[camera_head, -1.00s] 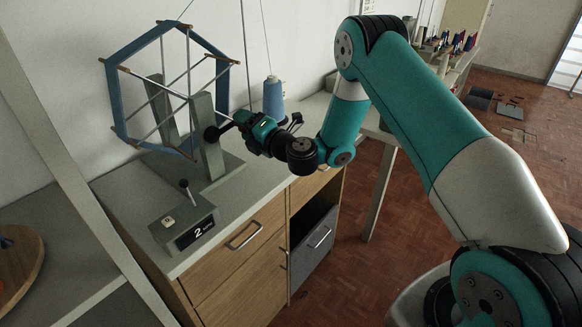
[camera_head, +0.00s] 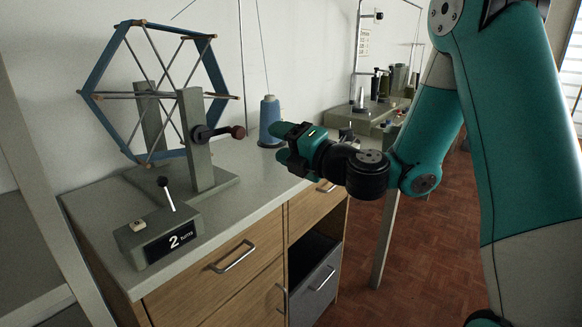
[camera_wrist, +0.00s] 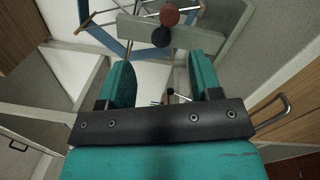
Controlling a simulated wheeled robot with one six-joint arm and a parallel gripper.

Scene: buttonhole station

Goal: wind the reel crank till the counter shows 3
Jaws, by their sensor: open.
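The reel (camera_head: 160,95) is a blue six-sided frame with thin spokes on a grey stand (camera_head: 197,140) at the left of the counter top. Its crank (camera_head: 236,132) has a black hub and a reddish-brown knob pointing right; the crank knob also shows in the wrist view (camera_wrist: 169,16).
A blue thread cone (camera_head: 270,122) stands behind my gripper near the wall. The wooden cabinet (camera_head: 235,265) has drawer handles and an open grey drawer (camera_head: 318,285). Another bench with several items (camera_head: 385,108) stands at the back right.

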